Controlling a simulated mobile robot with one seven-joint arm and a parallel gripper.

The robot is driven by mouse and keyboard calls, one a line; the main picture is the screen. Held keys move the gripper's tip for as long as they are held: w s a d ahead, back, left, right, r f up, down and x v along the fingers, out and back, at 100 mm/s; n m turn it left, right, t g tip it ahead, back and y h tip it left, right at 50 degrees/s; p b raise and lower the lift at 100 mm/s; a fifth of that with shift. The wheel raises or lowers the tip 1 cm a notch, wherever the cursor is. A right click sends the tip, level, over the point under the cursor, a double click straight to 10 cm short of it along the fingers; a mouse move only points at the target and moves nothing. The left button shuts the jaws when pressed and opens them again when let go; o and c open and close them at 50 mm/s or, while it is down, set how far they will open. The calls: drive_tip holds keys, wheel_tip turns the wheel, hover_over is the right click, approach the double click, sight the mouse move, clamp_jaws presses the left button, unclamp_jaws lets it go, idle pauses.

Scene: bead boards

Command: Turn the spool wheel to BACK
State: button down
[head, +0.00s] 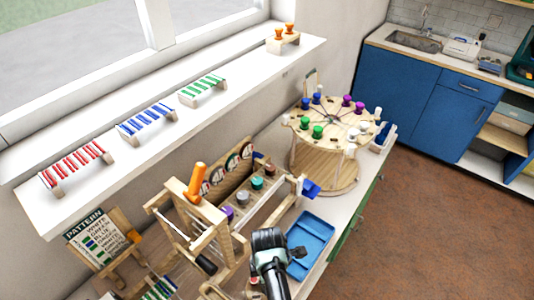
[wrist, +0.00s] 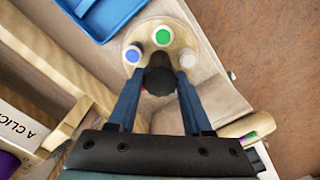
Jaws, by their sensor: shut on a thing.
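In the wrist view, my gripper (wrist: 160,76) is shut on a dark upright knob (wrist: 158,80) at the middle of a small round wooden disc (wrist: 180,32). The disc bears a blue, a green and a white round spot. A bit of red shows beside the knob, mostly hidden. In the head view, a large round wooden wheel (head: 335,123) carries blue, purple, green and white spools on its top. It stands farther back on the counter, apart from my gripper. I see no readable BACK mark. My fingertips and the small disc are hidden in the head view.
A blue tray (head: 312,240) lies close by my gripper; it also shows in the wrist view (wrist: 100,12). A wooden frame with an orange handle (head: 196,181) stands to the left. A pattern board (head: 92,238) is farther left. Brown floor (head: 440,215) is open at right.

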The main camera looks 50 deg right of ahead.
drive_tip(key=shift+w+n, duration=0.1)
drive_tip(key=shift+n, duration=0.9)
drive_tip(key=shift+c, duration=1.6)
unclamp_jaws()
wheel_tip(320, 180, up, 13)
drive_tip(key=b, duration=0.1)
